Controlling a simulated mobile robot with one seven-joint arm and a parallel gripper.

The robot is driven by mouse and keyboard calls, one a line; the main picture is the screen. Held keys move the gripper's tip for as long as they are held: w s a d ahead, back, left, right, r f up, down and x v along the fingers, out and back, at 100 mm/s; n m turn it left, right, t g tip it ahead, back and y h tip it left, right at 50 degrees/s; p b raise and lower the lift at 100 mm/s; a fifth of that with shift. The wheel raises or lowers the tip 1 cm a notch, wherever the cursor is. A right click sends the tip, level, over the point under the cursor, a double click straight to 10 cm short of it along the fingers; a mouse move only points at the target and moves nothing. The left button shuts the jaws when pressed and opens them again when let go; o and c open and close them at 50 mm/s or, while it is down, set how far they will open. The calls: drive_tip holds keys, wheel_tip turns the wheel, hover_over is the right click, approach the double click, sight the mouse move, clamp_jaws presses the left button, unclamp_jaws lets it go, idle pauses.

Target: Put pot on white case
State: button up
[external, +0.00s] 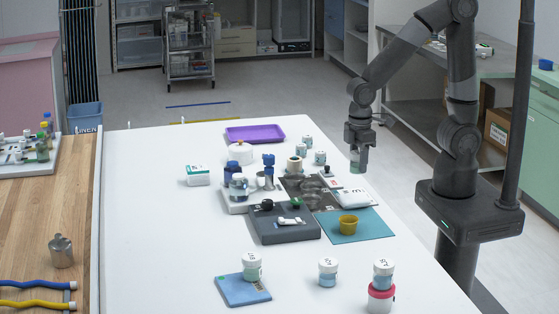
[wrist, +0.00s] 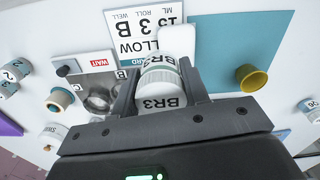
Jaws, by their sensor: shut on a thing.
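My gripper (external: 357,160) is shut on a small white-lidded pot (wrist: 160,82) marked BR3, held between the two fingers in the wrist view. In the external view the pot is a pale shape below my fingers, above the table's right side. A flat white case-like thing (external: 347,198) with dark print lies beside the teal mat, below my gripper in the picture. The wrist view shows a white printed panel (wrist: 135,35) beyond the pot and a plain white rounded piece (wrist: 177,38) beside it. I cannot tell which of these is the case.
A yellow cup (external: 348,226) stands on the teal mat (external: 376,226). A grey tray (external: 284,233) and a dark mat with clear dishes (external: 309,190) lie to the left. Several similar pots stand around, some stacked at the front.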

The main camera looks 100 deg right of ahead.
sight(355, 196)
drive_tip(key=a+f, duration=0.1)
drive_tip(key=w+a+f, duration=0.1)
drive_tip(key=shift+w+a, duration=0.2)
drive_tip(key=shift+a, duration=0.15)
drive_tip(key=shift+f, duration=1.95)
drive_tip(key=shift+f, duration=0.1)
drive_tip(key=o, duration=1)
drive_tip(key=shift+c, duration=0.2)
wheel_tip(355, 196, up, 12)
drive_tip(key=s+d+r+m+t, duration=0.1)
drive_tip(key=s+r+t, duration=0.4)
drive_tip(key=s+r, duration=0.5)
drive_tip(key=shift+s+d+r+m+t, duration=0.3)
drive_tip(key=shift+s+d+r+m, duration=0.15)
drive_tip(key=shift+s, duration=0.1)
